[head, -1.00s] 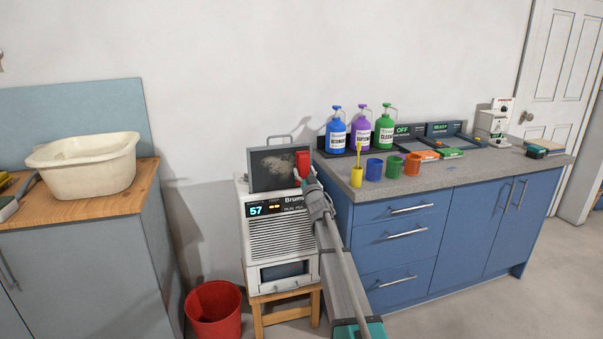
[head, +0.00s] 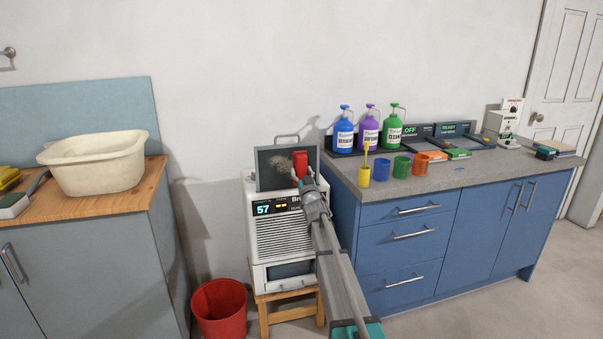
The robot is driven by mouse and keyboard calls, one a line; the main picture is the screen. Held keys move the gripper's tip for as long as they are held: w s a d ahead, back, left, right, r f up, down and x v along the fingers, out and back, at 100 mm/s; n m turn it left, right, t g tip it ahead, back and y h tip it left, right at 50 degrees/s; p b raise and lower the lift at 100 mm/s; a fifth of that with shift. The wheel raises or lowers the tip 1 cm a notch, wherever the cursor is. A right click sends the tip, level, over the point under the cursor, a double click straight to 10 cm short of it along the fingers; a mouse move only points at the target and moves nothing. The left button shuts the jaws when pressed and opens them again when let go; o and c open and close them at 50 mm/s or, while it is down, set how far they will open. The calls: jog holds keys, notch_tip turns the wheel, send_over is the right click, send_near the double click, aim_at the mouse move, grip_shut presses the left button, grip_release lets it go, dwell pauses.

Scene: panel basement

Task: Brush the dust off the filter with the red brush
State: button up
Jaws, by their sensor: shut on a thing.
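The filter (head: 269,179) is a dark framed panel with a handle on top, standing upright on the white dehumidifier-like unit (head: 277,235). A small pale dust patch (head: 279,161) shows on its face near the middle. The red brush (head: 300,163) is upright in front of the right part of the filter. My gripper (head: 306,185) is shut on it from below. I cannot tell whether the brush touches the filter. The gripper hides the filter's lower right corner.
The unit stands on a wooden stool (head: 292,313), with a red bucket (head: 220,308) to its left. The right counter (head: 469,177) holds cups, bottles and trays. A cream basin (head: 98,167) stands on the left worktop.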

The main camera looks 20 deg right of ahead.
jog(key=shift+w+a, duration=0.1)
jog(key=shift+a, duration=0.05)
jog(key=shift+a, duration=1.8)
jog(key=shift+a, duration=0.1)
jog(key=shift+a, duration=1.8)
jog(key=shift+a, duration=0.15)
jog(key=shift+a, duration=1.75)
jog(key=shift+r, duration=0.1)
